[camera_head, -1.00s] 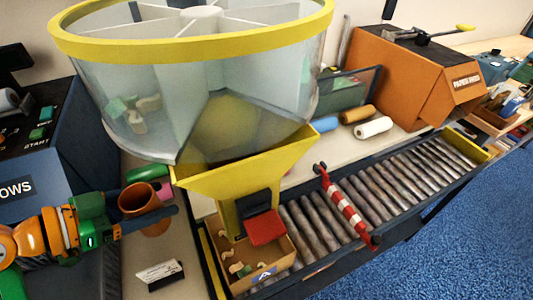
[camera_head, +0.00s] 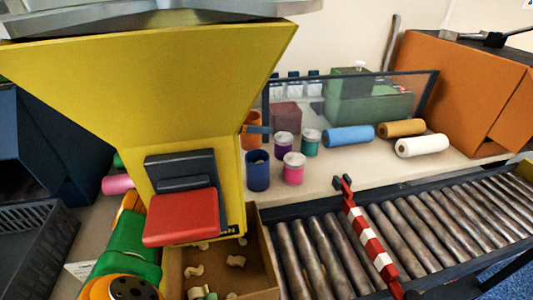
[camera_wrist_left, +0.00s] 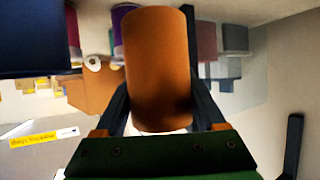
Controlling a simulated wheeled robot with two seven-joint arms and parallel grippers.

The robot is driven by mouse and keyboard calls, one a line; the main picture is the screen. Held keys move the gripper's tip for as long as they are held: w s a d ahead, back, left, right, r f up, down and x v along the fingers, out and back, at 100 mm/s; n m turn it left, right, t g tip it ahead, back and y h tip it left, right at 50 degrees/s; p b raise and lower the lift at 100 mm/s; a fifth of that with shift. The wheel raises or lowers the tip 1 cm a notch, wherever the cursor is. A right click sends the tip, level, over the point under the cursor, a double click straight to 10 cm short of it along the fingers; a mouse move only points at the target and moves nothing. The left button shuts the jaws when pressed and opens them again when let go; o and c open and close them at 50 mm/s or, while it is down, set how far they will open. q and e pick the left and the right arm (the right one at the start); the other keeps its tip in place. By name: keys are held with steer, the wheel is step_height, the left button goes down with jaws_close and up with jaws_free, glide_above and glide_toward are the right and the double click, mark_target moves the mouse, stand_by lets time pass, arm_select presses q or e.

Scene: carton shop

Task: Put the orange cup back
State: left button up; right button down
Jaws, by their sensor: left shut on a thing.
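The orange cup (camera_head: 250,141) shows partly past the right edge of the yellow hopper in the head view. It fills the middle of the left wrist view (camera_wrist_left: 158,70), between the two dark fingers. My left gripper (camera_head: 259,129) is shut on it; one fingertip shows against the cup. My green and orange left arm comes up from the bottom left, and the hopper hides its front part. The cup is just behind a dark blue cup (camera_head: 257,172); I cannot tell whether it touches the table. My right gripper is out of view.
The yellow hopper (camera_head: 150,85) with its red flap stands close in front. Purple (camera_head: 283,147), pink (camera_head: 293,170) and green (camera_head: 310,143) jars stand right of the cups. A glass-like panel stands behind. A carton (camera_head: 262,265) and roller conveyor (camera_head: 400,240) lie in front.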

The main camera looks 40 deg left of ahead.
mark_target(254, 140)
arm_select(q)
step_height(254, 140, down, 5)
steer(key=shift+f, duration=0.15)
steer(key=shift+s+f, duration=0.1)
steer(key=o, duration=1.3)
steer(key=shift+r, duration=0.25)
steer(key=shift+s+a, duration=0.1)
steer(key=shift+s, duration=0.1)
steer(key=p+v, duration=0.1)
steer(key=v, duration=1)
steer(key=shift+s+r, duration=0.15)
steer(key=shift+s, duration=0.1)
